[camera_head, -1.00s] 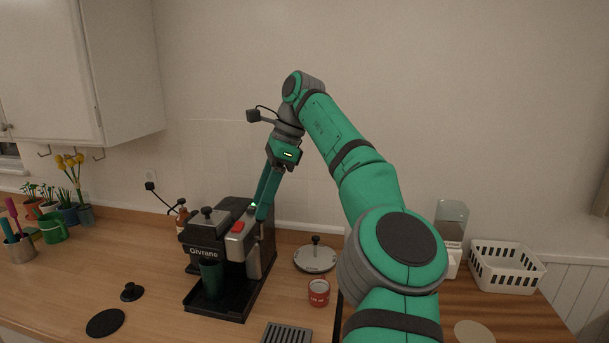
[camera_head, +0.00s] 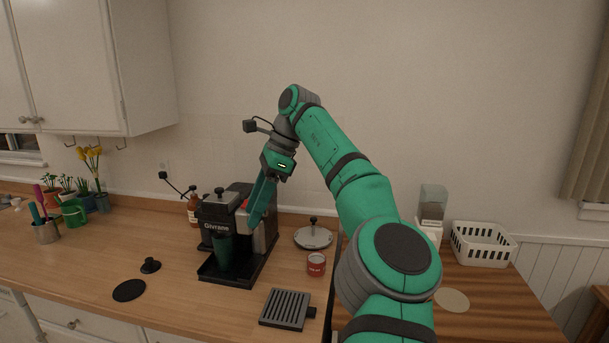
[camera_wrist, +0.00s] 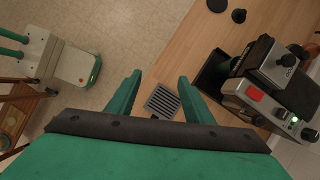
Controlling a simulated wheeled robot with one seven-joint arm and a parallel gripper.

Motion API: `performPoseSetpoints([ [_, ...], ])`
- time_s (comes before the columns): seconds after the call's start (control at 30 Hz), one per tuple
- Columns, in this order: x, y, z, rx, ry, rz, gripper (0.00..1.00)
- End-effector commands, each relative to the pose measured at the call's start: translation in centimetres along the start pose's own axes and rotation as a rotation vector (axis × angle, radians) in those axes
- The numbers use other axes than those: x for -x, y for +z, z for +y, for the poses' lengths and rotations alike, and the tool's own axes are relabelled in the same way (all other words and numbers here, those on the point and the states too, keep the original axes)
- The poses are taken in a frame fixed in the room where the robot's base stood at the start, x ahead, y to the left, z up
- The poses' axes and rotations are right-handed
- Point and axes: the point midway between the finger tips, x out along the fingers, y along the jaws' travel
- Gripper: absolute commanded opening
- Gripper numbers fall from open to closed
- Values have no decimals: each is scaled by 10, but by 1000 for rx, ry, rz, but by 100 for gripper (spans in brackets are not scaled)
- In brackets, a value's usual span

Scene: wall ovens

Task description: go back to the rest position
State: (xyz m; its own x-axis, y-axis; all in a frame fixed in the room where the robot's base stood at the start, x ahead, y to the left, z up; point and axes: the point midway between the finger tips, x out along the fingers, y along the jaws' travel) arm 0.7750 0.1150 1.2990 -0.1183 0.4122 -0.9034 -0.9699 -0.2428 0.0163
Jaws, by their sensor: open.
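My gripper (camera_head: 262,200) hangs from my raised arm with its green fingers pointing down, in front of the right side of the black and grey coffee machine (camera_head: 262,238). In the wrist view my gripper (camera_wrist: 158,80) is open, with nothing between its fingers. That view looks down past the fingers to the floor and the counter edge. The coffee machine (camera_wrist: 275,85) stands to the right there, apart from the fingers, with its red button showing. A dark green cup (camera_head: 223,252) stands on the machine's drip tray.
A slotted black grate (camera_head: 286,308) lies at the counter's front, and a red can (camera_head: 316,264) stands behind it. A round lid (camera_head: 313,237) lies further back. A white basket (camera_head: 483,244) and a clear-topped container (camera_head: 432,205) stand at right. Potted flowers (camera_head: 90,175) stand at left.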

Motion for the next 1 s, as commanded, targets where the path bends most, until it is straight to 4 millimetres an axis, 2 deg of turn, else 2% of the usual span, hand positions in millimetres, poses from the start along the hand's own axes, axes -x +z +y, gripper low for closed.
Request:
performPoseSetpoints([
  [0.37,-84,29,-7,19,72,-167,47],
  [0.53,-140,48,-4,12,125,-307,47],
  [0.7,-202,79,9,-15,196,-498,47],
  [0.8,-232,101,20,-38,241,-612,47],
  [1.0,-277,140,45,-105,336,-841,47],
])
